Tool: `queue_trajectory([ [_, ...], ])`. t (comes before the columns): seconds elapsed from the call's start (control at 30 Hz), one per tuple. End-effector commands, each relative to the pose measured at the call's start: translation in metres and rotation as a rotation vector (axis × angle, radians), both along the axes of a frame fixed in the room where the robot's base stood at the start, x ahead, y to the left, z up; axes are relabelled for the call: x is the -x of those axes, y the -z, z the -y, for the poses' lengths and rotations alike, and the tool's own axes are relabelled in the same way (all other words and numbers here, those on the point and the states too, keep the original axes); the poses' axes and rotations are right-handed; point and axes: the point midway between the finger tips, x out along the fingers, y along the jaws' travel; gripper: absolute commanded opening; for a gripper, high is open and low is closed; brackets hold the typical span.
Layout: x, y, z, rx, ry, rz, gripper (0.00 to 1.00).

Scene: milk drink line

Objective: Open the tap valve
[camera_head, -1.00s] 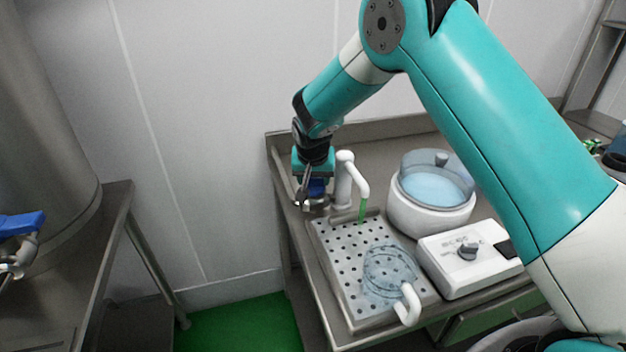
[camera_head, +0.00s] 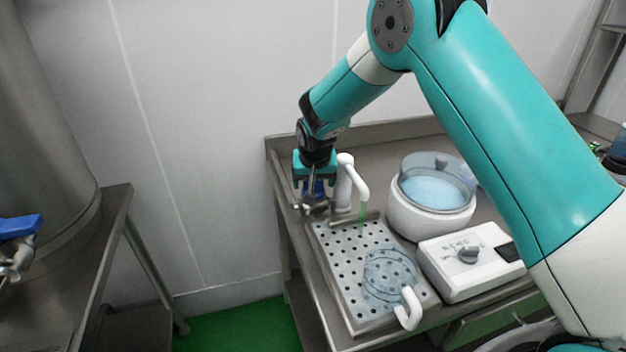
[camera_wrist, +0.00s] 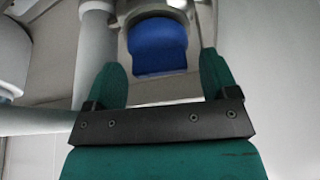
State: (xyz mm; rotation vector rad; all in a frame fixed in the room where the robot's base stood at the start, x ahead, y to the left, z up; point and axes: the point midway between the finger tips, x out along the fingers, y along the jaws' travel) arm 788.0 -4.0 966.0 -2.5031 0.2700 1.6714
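A white tap (camera_head: 345,185) with a curved spout and a green tip stands at the back of a perforated metal drip tray (camera_head: 338,262). A blue valve handle (camera_head: 318,188) is just left of it, partly hidden behind my gripper (camera_head: 316,207). In the wrist view, the blue handle (camera_wrist: 158,46) lies ahead, between the lines of the two green fingers. My gripper (camera_wrist: 164,78) is open, with a gap on each side of the handle; I cannot tell whether either finger touches it. The white tap pipe (camera_wrist: 95,50) rises close beside the left finger.
A clear jug (camera_head: 388,272) with a white handle is on the drip tray. A white pot (camera_head: 430,215) with a clear lid and a white control box (camera_head: 470,262) with a knob stand to the right. A wall is behind. Another blue handle (camera_head: 20,226) is at far left.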

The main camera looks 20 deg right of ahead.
Motion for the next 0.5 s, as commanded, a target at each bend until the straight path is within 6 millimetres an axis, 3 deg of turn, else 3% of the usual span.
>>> queue_trajectory([
  [0.27,0.002,-0.004,-0.001,0.0,0.0,0.0,0.8],
  [0.5,0.017,-0.044,-0.005,-0.002,-0.001,0.005,0.8],
])
